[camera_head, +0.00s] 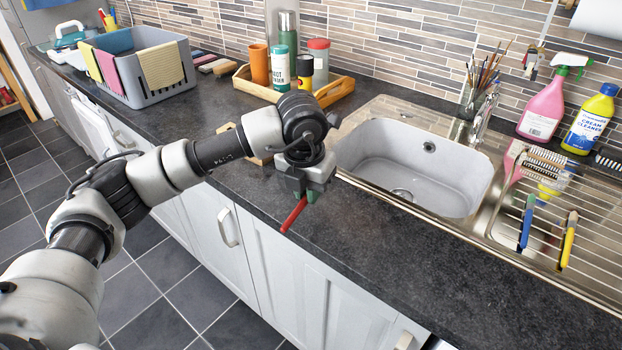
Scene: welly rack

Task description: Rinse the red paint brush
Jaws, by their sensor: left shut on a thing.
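My left gripper (308,192) is shut on the red paint brush, whose red handle (293,215) sticks out below the jaws, tilted down to the left. The gripper and brush are above the dark counter in front of the sink's left side. The brush's bristles are hidden by the gripper. The grey sink basin (420,175) is to the right of the gripper and looks empty, with a drain at its bottom. The metal tap (484,118) stands behind the basin's right end. My right gripper is not in view.
A blue brush (527,222) and a yellow brush (569,240) lie on the ribbed drainer (600,232). A pink bottle (543,108) and a yellow cleaner bottle (590,122) stand behind it. A wooden tray (338,91) holds bottles. A grey tub (150,90) with cloths stands far left.

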